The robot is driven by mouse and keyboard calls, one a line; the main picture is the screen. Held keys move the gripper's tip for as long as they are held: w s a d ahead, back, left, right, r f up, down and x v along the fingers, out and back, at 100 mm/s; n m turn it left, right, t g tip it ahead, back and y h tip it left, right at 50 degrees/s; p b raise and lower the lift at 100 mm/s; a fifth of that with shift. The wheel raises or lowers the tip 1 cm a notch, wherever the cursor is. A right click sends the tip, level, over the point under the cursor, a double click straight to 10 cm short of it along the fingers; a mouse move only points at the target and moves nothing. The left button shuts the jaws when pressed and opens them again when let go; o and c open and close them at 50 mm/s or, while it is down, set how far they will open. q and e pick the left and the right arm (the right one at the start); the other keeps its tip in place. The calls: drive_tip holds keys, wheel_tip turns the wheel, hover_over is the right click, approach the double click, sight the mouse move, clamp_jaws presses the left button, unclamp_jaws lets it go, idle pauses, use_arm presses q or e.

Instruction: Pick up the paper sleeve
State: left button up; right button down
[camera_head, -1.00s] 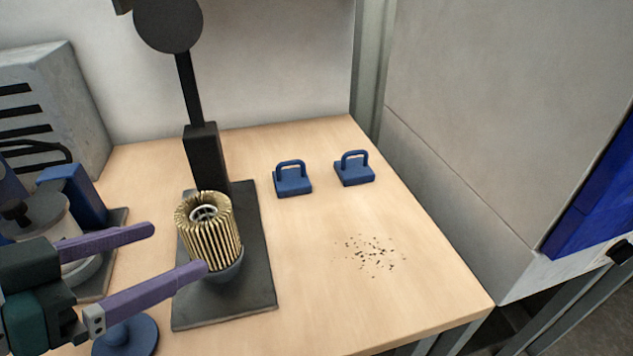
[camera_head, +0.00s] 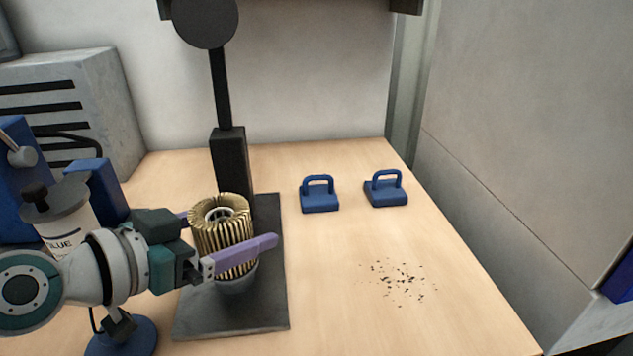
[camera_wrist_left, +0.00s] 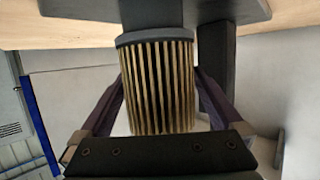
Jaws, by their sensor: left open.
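The paper sleeve (camera_head: 222,222) is a pleated, tan-gold cylinder with a round opening on top. It stands upright on a dark round seat (camera_head: 237,282) on the black base plate of the press stand. My left gripper (camera_head: 232,230) is open around it, one purple finger on its near side and the other mostly hidden behind it. The wrist view shows the sleeve (camera_wrist_left: 158,85) between the two fingers (camera_wrist_left: 160,100), with gaps on both sides. My right gripper is not in view.
The black stand (camera_head: 231,160) rises just behind the sleeve. A glue pot (camera_head: 70,222) and blue fixture stand at the left. Two blue handled blocks (camera_head: 320,202) (camera_head: 386,193) sit at the back right. Dark crumbs (camera_head: 400,282) lie on the right of the otherwise clear table.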

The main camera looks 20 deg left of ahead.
use_arm(q)
drive_tip(key=shift+x, duration=0.9)
drive_tip(key=shift+c, duration=0.2)
drive_tip(key=c, duration=1)
